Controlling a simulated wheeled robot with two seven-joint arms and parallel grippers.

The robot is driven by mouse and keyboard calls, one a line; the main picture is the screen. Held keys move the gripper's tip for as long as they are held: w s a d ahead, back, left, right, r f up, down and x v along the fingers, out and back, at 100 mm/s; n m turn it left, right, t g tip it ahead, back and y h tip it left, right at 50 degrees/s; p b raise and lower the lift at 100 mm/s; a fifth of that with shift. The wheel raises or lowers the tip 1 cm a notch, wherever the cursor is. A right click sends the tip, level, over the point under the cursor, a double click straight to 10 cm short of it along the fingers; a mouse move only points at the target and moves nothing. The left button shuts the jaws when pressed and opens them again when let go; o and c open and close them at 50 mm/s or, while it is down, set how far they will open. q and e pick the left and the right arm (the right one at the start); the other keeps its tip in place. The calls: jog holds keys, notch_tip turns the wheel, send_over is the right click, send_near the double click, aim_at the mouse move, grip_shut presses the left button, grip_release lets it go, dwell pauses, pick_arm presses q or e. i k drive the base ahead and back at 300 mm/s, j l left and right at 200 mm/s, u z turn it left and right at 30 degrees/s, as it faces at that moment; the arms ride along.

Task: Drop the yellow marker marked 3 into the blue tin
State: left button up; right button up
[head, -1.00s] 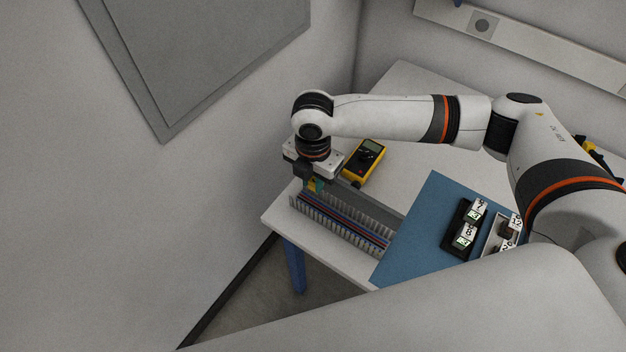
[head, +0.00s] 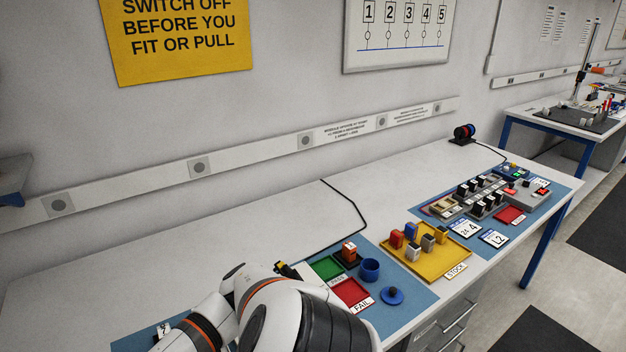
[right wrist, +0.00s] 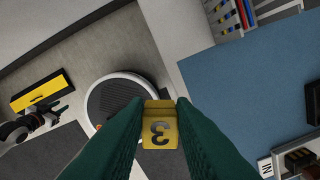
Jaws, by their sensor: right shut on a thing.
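The yellow marker (right wrist: 160,132) with a black 3 is gripped between the green fingers of my right gripper (right wrist: 160,104) in the right wrist view. The 3 faces the camera. In the head view the blue tin (head: 369,271) stands upright and open on the blue mat, beside the green and red trays. A round blue lid with a knob (head: 393,296) lies apart from it, nearer the front edge. My arm shows at the bottom of the head view, but its gripper is hidden there.
A green tray (head: 326,268) and a red FAIL tray (head: 351,293) lie left of the tin. A relay-like block (head: 349,254) stands behind them. A yellow STOCK tray (head: 437,272) with several blocks is to the right. The bench's back left is clear.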

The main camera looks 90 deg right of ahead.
aim_at(369, 276)
jog(key=k+l, duration=0.95)
jog(key=l, duration=0.2)
jog(key=k+l, duration=0.5)
jog(key=k+l+z, duration=0.1)
jog(key=k+l, duration=0.35)
jog(key=l, duration=0.25)
